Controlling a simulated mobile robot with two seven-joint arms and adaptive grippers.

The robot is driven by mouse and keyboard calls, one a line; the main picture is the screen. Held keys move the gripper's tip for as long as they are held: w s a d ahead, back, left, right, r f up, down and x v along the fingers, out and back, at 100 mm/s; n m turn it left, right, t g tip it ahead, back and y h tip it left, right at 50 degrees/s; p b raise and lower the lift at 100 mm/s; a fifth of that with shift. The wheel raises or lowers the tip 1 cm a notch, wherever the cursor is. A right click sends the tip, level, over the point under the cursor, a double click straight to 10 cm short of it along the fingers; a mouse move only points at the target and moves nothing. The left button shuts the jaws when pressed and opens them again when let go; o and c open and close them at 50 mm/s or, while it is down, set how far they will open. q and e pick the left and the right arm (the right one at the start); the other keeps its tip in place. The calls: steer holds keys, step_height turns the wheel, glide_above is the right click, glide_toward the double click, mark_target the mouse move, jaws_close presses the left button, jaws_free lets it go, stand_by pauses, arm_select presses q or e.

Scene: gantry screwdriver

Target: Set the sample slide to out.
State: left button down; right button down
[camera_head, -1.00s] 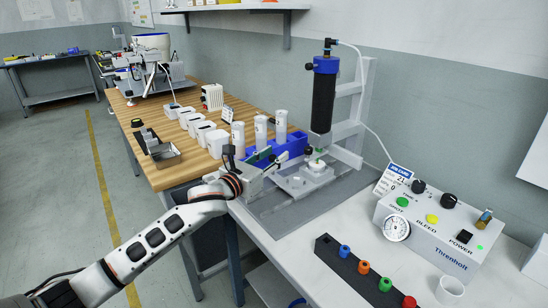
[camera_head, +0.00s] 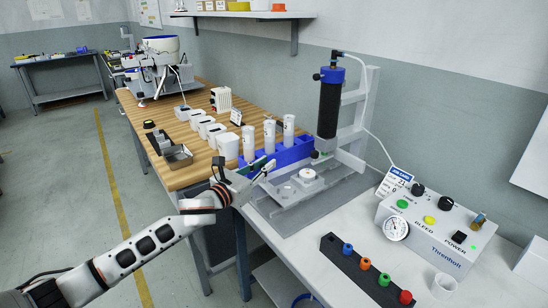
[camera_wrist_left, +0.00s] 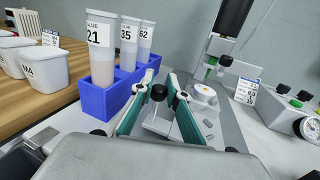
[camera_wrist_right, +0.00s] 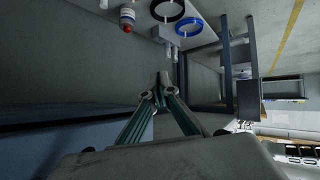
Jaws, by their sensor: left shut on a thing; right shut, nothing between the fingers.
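The sample slide (camera_head: 297,187) is a pale plate with a round white piece on it, on the grey base below the black syringe barrel (camera_head: 329,110). The round piece (camera_wrist_left: 203,94) sits left of and in front of the nozzle, not directly under it. My left gripper (camera_head: 267,168) is at the slide's left end, shut on its black knob (camera_wrist_left: 158,92), which shows between the fingers in the left wrist view. My right gripper (camera_wrist_right: 161,92) is shut and empty in the right wrist view, away from the slide. It is not in the head view.
A blue rack (camera_head: 284,153) with white labelled tubes stands just behind the left gripper. The Threnholt control box (camera_head: 435,228) stands to the right. A black strip (camera_head: 368,270) with coloured caps and a white cup (camera_head: 445,286) lie in front.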

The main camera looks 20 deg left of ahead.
arm_select(q)
steer(key=s+a, duration=0.1)
steer(key=s+a+p, duration=0.1)
steer(key=s, duration=0.1)
steer(key=shift+r, duration=0.2)
steer(key=shift+s+f, duration=0.15)
steer(key=shift+f, duration=0.2)
arm_select(e)
steer(key=shift+s+d+f, duration=0.25)
steer(key=shift+s+f, duration=0.2)
steer(key=shift+s, duration=0.1)
arm_select(q)
steer(key=c, duration=1.9)
jaws_free()
steer(key=shift+s+a, duration=0.1)
steer(key=shift+a, duration=0.05)
steer(key=shift+a+r, duration=0.1)
arm_select(e)
steer(key=shift+w+a+r, duration=0.1)
steer(key=shift+w+r, duration=0.15)
steer(key=shift+w+r, duration=0.1)
